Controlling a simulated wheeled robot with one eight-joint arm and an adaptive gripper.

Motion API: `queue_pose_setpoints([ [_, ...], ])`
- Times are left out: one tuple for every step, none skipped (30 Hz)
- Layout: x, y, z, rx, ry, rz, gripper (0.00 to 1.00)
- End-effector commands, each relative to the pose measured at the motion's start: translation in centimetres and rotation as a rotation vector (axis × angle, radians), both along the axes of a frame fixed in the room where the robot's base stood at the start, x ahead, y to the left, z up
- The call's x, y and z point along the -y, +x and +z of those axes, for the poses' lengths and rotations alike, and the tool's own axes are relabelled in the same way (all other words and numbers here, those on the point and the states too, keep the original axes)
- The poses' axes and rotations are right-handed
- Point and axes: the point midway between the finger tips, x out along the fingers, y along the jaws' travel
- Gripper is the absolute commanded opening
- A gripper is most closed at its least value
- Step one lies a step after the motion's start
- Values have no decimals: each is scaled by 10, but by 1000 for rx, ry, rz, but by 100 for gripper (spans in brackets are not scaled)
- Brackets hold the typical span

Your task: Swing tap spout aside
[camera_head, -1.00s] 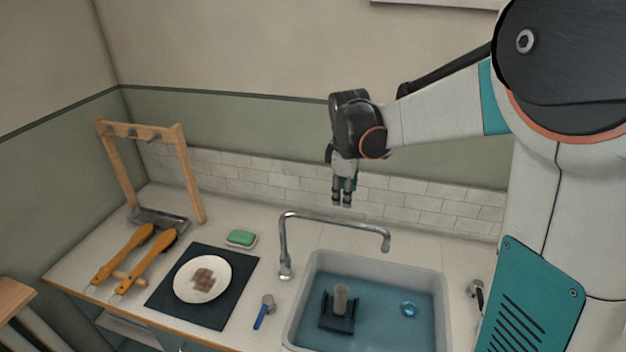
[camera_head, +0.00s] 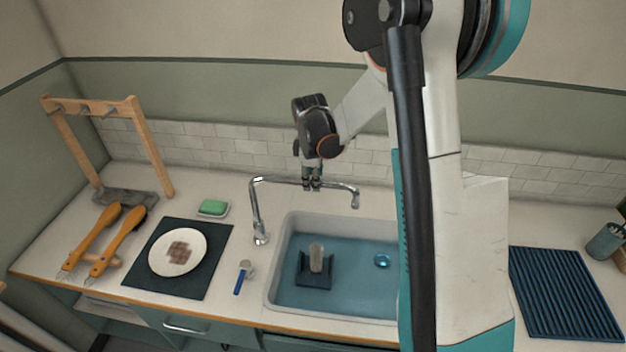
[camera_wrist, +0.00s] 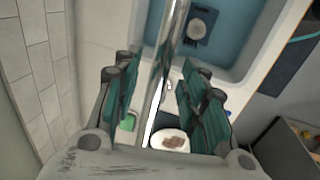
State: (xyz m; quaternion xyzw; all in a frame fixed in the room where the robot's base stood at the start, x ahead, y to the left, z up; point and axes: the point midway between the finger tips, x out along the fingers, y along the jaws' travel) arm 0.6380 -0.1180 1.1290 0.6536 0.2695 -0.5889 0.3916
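The chrome tap (camera_head: 261,238) stands at the left back corner of the sink. Its spout (camera_head: 335,184) runs to the right over the basin and hooks down at its end. My gripper (camera_head: 312,187) points down at the middle of the spout, its fingertips at the pipe's height. In the wrist view the spout (camera_wrist: 172,40) passes lengthwise between the two teal-padded fingers of my gripper (camera_wrist: 155,90). The fingers are apart, with a gap on each side of the pipe. I cannot tell exactly how deep the pipe sits between them.
The sink (camera_head: 278,270) holds water, a dark holder with a grey cylinder (camera_head: 316,258) and a small blue ring (camera_head: 382,261). A green soap (camera_head: 212,207), a plate (camera_head: 160,262) on a dark mat and a blue-handled tool (camera_head: 241,278) lie left. A tiled wall (camera_head: 225,150) stands close behind.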

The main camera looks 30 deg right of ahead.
Motion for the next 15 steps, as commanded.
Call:
queue_pose_setpoints([
  [1, 1, -5, 0, 0, 0, 39],
  [1, 1, -7, 0, 0, 0, 39],
  [1, 1, -9, 0, 0, 0, 39],
  [1, 1, -10, 0, 0, 0, 39],
  [1, 2, -11, 0, 0, 0, 39],
  [1, 2, -12, 0, 0, 0, 39],
  [1, 2, -12, 0, 0, 0, 39],
  [1, 2, -12, 0, 0, 0, 39],
  [1, 2, -12, 0, 0, 0, 39],
  [1, 2, -12, 0, 0, 0, 39],
  [1, 2, -12, 0, 0, 0, 39],
  [1, 2, -12, 0, 0, 0, 39],
  [1, 2, -12, 0, 0, 0, 39],
  [1, 2, -12, 0, 0, 0, 36],
  [1, 2, -12, 0, 0, 0, 27],
])
